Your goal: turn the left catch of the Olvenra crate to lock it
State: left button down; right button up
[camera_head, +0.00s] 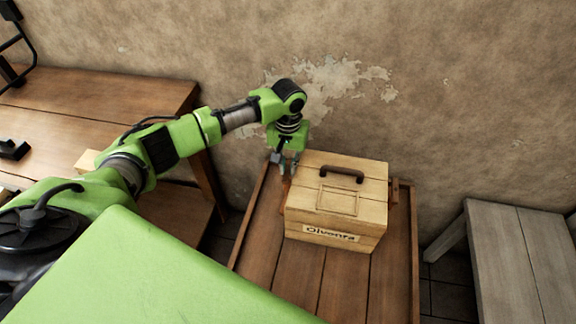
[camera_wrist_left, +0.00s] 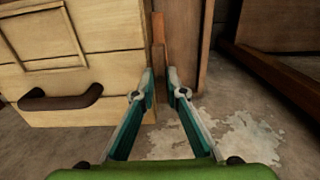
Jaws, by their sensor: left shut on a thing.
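The Olvenra crate (camera_head: 335,215) is a pale wooden box with a closed lid, a dark handle and a name label on its front. It stands on a brown plank table. My left gripper (camera_head: 288,170) points down at the crate's left side, shut on the left catch (camera_head: 285,190), a small reddish-brown wooden piece. In the left wrist view the catch (camera_wrist_left: 158,50) shows between and beyond the fingertips (camera_wrist_left: 160,75), beside the crate (camera_wrist_left: 100,40). The fingers partly hide the catch, and its exact angle is hard to tell. My right gripper is out of view.
The brown plank table (camera_head: 325,290) has raised side rails and bare room in front of the crate. A similar wooden piece (camera_head: 394,190) is at the crate's right side. A plaster wall (camera_head: 440,90) stands close behind. A grey bench (camera_head: 525,260) is at right, a brown workbench (camera_head: 110,95) at left.

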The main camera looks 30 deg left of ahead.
pick_arm(q)
jog(key=shift+r+n+p, duration=0.15)
jog(key=shift+n+p, duration=0.15)
jog(key=shift+p, duration=0.35)
jog(key=n+p, duration=0.8)
jog(key=p, duration=0.3)
jog(key=shift+d+r+p, duration=0.1)
jog(key=shift+p, duration=0.2)
jog(key=n+p, duration=0.3)
jog(key=n, duration=0.1)
jog(key=shift+n, duration=0.3)
jog(key=shift+f+n+p, duration=0.2)
jog(key=shift+n+p, duration=0.5)
jog(key=shift+n, duration=0.5)
jog(key=shift+n+p, duration=0.4)
jog(key=shift+n, duration=0.7)
jog(key=shift+a+f+n, duration=0.1)
jog(key=shift+a+n, duration=0.1)
jog(key=shift+n, duration=0.1)
jog(key=c, duration=2)
grip_release()
jog(key=shift+c, duration=0.2)
